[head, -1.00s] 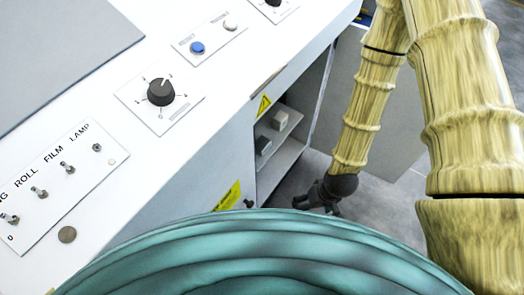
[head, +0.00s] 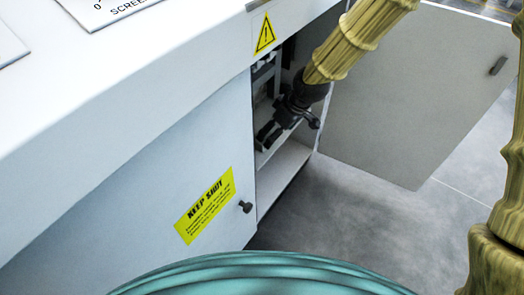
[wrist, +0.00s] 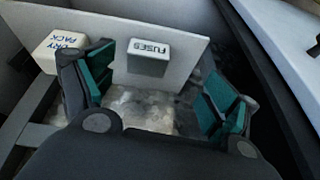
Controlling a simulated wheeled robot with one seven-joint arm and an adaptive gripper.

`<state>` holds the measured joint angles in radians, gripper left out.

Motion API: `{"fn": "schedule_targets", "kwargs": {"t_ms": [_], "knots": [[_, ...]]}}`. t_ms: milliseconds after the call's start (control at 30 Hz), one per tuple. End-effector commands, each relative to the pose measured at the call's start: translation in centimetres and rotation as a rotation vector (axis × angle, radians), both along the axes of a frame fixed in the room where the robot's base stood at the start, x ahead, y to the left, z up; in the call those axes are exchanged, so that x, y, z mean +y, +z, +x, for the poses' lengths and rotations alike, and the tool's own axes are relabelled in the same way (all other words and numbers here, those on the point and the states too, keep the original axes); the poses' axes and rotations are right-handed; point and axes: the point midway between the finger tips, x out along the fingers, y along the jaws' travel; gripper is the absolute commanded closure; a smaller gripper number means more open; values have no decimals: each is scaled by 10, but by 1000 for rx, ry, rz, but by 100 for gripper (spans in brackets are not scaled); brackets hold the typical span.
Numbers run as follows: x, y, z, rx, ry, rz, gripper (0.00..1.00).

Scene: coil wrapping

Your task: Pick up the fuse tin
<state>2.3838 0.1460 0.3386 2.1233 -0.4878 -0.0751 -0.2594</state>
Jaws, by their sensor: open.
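The fuse tin (wrist: 149,57) is a small pale box with a dark front side and the word FUSES on its lid. In the wrist view it stands on a light shelf, beyond and between my gripper's fingers. My gripper (wrist: 160,84) is open, with teal pads facing each other and nothing between them; the tin is apart from both fingers. In the head view my gripper (head: 283,122) is at the opening of the white cabinet. I cannot make out the tin there.
A white box marked DRY PACK (wrist: 62,54) stands left of the tin, close to my left finger. The cabinet door (head: 425,90) hangs open at the right. A shut panel with a yellow KEEP SHUT label (head: 205,207) is left of the opening. A teal coil (head: 260,275) fills the bottom foreground.

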Motion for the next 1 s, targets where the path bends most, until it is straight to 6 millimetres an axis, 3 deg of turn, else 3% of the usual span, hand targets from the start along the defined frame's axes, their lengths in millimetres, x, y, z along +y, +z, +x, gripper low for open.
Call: {"fn": "schedule_targets", "kwargs": {"t_ms": [133,367,700,1000], "knots": [[6,7,15,-41,49,-17,12],[10,11,22,-57,76,-28,12],[23,-30,31,-57,76,-27,12],[28,-45,36,-57,74,-28,12]]}}
